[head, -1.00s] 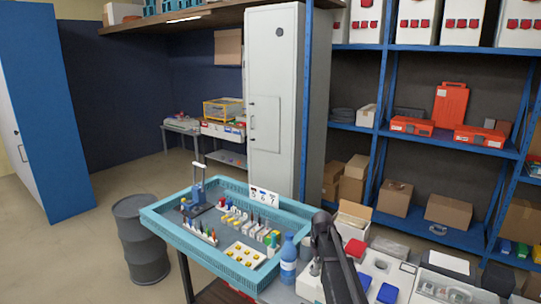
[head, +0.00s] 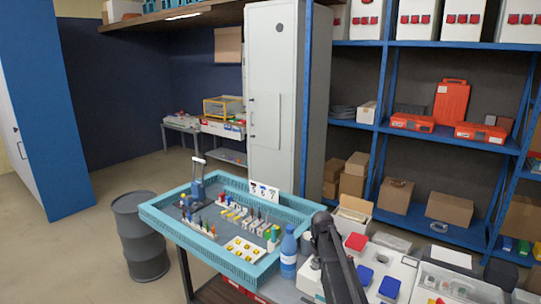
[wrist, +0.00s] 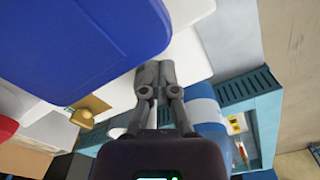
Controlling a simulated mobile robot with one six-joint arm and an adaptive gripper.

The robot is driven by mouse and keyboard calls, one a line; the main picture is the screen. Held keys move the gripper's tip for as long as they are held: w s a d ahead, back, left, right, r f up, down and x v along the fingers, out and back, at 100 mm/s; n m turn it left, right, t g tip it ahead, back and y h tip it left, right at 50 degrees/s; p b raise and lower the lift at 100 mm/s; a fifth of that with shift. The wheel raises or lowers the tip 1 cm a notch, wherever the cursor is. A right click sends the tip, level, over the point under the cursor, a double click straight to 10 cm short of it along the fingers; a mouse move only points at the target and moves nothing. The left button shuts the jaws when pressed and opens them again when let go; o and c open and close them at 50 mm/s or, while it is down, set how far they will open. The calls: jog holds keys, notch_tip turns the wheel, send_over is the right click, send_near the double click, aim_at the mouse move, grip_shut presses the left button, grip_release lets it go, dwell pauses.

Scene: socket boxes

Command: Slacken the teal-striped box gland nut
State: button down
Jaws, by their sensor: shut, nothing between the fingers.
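My gripper (wrist: 155,75) is shut and empty in the wrist view, its fingertips together in front of a white surface. A large blue part (wrist: 80,45) fills the upper left there. A small brass-coloured fitting (wrist: 84,117) shows at the left, apart from the fingers; I cannot tell whether it is the gland nut. In the head view, white socket boxes with a red lid (head: 356,242) and blue lids (head: 389,288) stand on the bench beside my arm. I cannot make out a teal stripe on any box. My arm hides part of the nearest box.
A blue-and-white bottle (head: 289,254) stands between the boxes and a teal tray (head: 160,223) of tools and small parts. An open carton (head: 352,217) is behind the boxes. A clear-sided bin (head: 455,283) is at the right. A grey drum (head: 143,235) stands on the floor left.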

jog(key=shift+w, duration=0.45)
dwell(1.0)
jog(key=shift+w+d, duration=0.4)
jog(key=shift+d, duration=0.3)
dwell(0.7)
jog(key=shift+s+d, duration=0.25)
jog(key=shift+s, duration=0.05)
jog(key=shift+s+r, duration=0.1)
dwell(0.4)
notch_tip(320, 180, up, 6)
jog(key=p, duration=0.6)
jog(key=shift+s+a, duration=0.1)
jog(key=shift+a, duration=0.1)
dwell(0.4)
jog(key=shift+s+a+r+p, duration=0.35)
jog(key=shift+a+r+p, duration=0.05)
jog(key=shift+a+p, duration=0.1)
